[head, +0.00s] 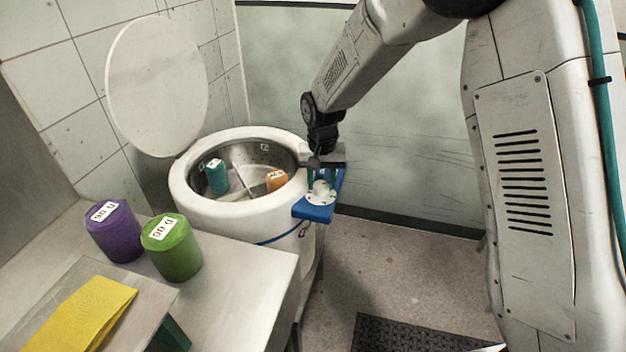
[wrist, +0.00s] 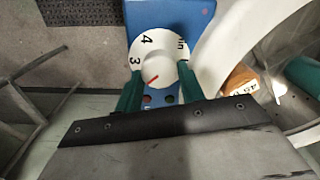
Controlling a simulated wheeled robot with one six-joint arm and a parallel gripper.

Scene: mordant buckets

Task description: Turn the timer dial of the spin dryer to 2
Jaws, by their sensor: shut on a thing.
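The spin dryer (head: 245,217) is a round white tub with its lid (head: 157,85) standing open. A blue control panel (head: 313,211) sticks out at its right side and carries the white timer dial (head: 321,197). In the wrist view the dial (wrist: 152,48) shows a 3 at the left, a 4 at the upper left and part of "min" at the right. A red line on it points to the lower left. My gripper (wrist: 158,88) is shut on the dial, with one green finger on each side. The 2 is not visible.
A teal bucket (head: 217,178) and an orange one (head: 276,180) sit inside the drum. A purple bucket (head: 117,236), a green bucket (head: 173,250) and a yellow cloth (head: 82,312) are on the table at the left. The floor at the right has free room.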

